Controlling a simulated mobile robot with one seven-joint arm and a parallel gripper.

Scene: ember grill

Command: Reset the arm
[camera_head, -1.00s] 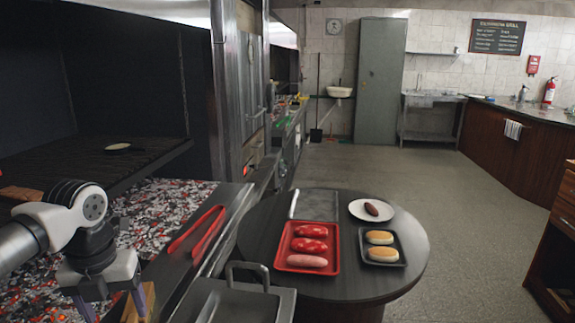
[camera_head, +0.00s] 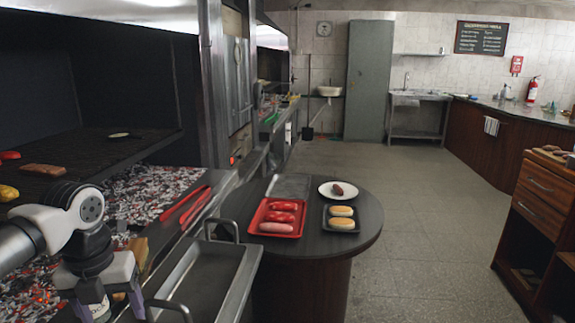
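My gripper (camera_head: 118,312) is at the lower left, in front of the ember bed, pointing down. Its fingers run to the bottom edge of the picture, so their tips are not clearly seen. Whether anything is between them cannot be made out. My white and black arm (camera_head: 45,228) comes in from the left edge, bent down at the wrist.
Red tongs (camera_head: 182,205) lie on the grill's ledge beside the embers (camera_head: 150,190). A metal pan (camera_head: 205,280) sits in front. The round table (camera_head: 350,240) holds a red tray (camera_head: 262,230), buns and a plate (camera_head: 328,191).

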